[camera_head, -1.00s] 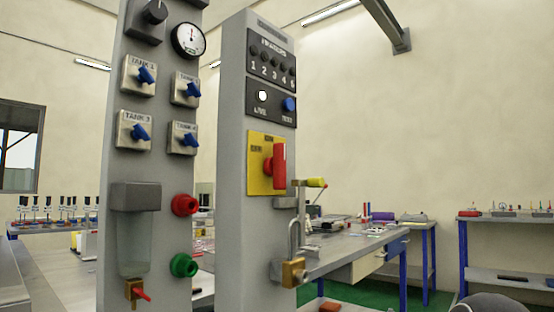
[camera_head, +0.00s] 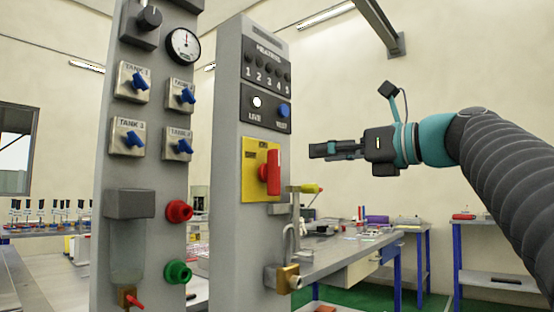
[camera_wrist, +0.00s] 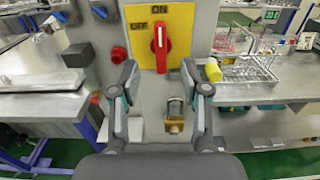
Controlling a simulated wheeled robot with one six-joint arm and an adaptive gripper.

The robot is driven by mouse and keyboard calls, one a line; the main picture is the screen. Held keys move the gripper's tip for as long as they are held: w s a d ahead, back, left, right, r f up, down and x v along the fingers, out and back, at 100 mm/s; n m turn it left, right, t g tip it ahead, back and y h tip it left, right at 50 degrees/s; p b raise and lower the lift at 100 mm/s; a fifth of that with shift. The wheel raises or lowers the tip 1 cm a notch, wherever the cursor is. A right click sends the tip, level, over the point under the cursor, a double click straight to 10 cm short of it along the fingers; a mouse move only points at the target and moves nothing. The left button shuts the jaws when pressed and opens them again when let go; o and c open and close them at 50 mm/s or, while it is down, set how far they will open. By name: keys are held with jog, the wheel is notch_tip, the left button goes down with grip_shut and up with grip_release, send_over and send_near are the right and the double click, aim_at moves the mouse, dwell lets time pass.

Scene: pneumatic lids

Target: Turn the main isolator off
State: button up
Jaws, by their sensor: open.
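The main isolator is a red upright handle (camera_head: 273,172) on a yellow plate (camera_head: 248,155) on the right grey column. In the wrist view the red handle (camera_wrist: 160,48) stands vertical, its upper end toward the ON mark; OFF is at the plate's upper left (camera_wrist: 136,32). My gripper (camera_head: 318,150) is to the right of the isolator in the head view, apart from it. In the wrist view my gripper (camera_wrist: 157,72) is open and empty, with one finger on each side of the handle, which lies ahead between them.
A brass padlock (camera_head: 288,280) hangs below the isolator, beside a yellow-tipped lever (camera_head: 312,188). A heaters panel (camera_head: 268,65) is above. The left column has blue tank valves (camera_head: 134,140) and red and green knobs. A bench (camera_head: 345,252) stands behind.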

aim_at(279, 158)
jog(key=p+x, duration=0.1)
jog(key=x, duration=1.1)
jog(key=shift+w+a, duration=0.2)
